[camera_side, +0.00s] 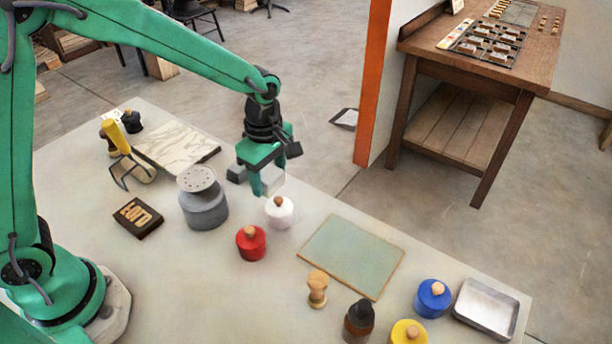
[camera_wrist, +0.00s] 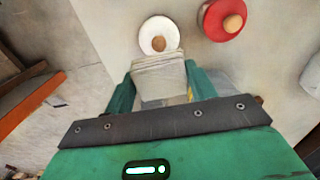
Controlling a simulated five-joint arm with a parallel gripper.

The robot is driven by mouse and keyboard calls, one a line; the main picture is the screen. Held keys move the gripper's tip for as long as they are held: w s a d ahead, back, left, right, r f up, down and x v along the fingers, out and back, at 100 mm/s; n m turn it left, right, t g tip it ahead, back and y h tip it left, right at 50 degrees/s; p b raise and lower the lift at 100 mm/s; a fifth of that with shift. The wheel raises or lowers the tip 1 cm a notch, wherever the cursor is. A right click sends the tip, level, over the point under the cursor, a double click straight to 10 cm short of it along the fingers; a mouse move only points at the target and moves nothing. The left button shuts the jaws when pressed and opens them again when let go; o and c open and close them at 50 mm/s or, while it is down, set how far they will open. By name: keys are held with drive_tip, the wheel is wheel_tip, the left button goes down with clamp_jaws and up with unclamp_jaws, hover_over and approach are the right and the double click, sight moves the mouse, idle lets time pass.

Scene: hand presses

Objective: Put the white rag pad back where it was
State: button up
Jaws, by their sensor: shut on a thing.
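The white rag pad (camera_wrist: 160,78) is a pale folded block with layered edges, held between the two green fingers of my gripper (camera_wrist: 157,92) in the wrist view. In the side view my gripper (camera_side: 266,186) hangs over the far edge of the grey table, shut on the pad (camera_side: 273,181), which is partly hidden by a finger. The pad appears raised above the table. A round white pot with a wooden knob (camera_side: 279,213) stands just below and in front of the gripper. It also shows beyond the pad in the wrist view (camera_wrist: 157,28).
A red knobbed pot (camera_side: 251,244) and a grey can (camera_side: 204,205) stand close by. A greenish plate (camera_side: 351,256) lies to the right, and a pale patterned slab (camera_side: 174,146) to the left. Blue pot (camera_side: 432,297) and metal tray (camera_side: 486,306) stand far right.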

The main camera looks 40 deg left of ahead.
drive_tip(key=w+a+f, duration=0.1)
drive_tip(key=a, duration=0.1)
drive_tip(key=w+a+f, duration=0.4)
drive_tip(key=shift+w+a, duration=0.1)
drive_tip(key=shift+a, duration=0.15)
drive_tip(key=shift+f, duration=1.95)
drive_tip(key=shift+f, duration=0.1)
drive_tip(key=o, duration=1)
drive_tip(key=shift+c, duration=0.2)
wheel_tip(320, 180, up, 12)
drive_tip(key=shift+r, duration=0.1)
